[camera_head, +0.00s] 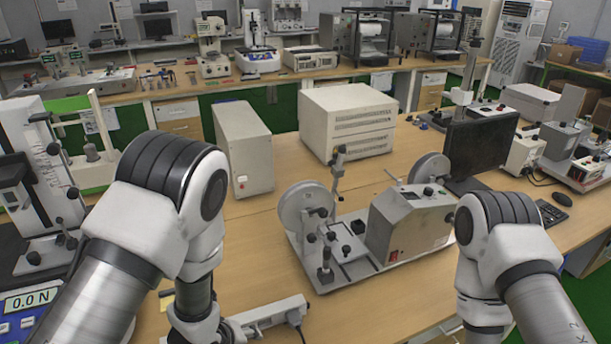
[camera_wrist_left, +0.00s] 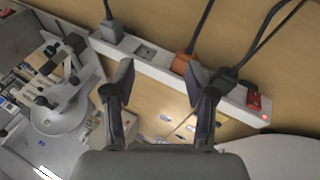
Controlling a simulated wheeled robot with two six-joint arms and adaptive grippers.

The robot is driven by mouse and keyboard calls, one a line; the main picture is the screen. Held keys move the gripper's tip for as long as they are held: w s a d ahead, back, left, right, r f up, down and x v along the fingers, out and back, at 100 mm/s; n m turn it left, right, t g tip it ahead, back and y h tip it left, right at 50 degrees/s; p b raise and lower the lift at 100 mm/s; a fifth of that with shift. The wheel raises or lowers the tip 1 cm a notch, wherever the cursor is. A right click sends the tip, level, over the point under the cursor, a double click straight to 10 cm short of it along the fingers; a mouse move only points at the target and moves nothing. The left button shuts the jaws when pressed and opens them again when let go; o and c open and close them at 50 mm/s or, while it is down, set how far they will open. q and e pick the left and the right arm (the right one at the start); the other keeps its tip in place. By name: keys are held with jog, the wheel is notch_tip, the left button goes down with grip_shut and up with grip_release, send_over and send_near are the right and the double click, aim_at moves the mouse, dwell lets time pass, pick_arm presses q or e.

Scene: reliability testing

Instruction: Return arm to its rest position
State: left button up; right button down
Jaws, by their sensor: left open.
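My right arm (camera_head: 515,240) stands at the right in the head view, bent downward. My right gripper is out of view.
A grey test machine with wheels (camera_head: 410,220) stands mid-table between my arms. A white box (camera_head: 348,120), a grey case (camera_head: 243,148) and a black monitor (camera_head: 480,148) stand behind it. The power strip (camera_head: 265,315) lies beside my left arm. Bare tabletop (camera_head: 370,315) shows at the front middle.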

pick_arm(q)
jog(key=shift+n+g, duration=0.6)
jog(key=shift+g, duration=0.1)
jog(key=f, duration=0.2)
jog(key=s+a+f, duration=0.1)
jog(key=f, duration=0.1)
jog(key=f+b, duration=0.1)
jog(key=f, duration=0.1)
jog(key=shift+s+a, duration=0.2)
jog(key=s+f, duration=0.1)
jog(key=s+a+f+b, duration=0.1)
jog(key=shift+s+a+f+g+y, duration=0.25)
jog(key=shift+s+a+g+y, duration=0.05)
jog(key=s+a+f+m+g+y+b, duration=0.1)
jog(key=s+a+f+m, duration=0.1)
jog(key=s, duration=0.6)
jog(key=s+a+f+m+g+y+b, duration=0.1)
jog(key=s+a+f+m+g, duration=0.1)
jog(key=s+a+m, duration=0.3)
jog(key=s+a, duration=0.1)
jog(key=s, duration=0.2)
jog(key=shift+s+f, duration=0.3)
jog(key=shift+s, duration=0.1)
pick_arm(e)
jog(key=f, duration=0.1)
jog(key=w+f, duration=0.1)
jog(key=f, duration=0.3)
jog(key=shift+w+d, duration=0.15)
jog(key=shift+d, duration=0.15)
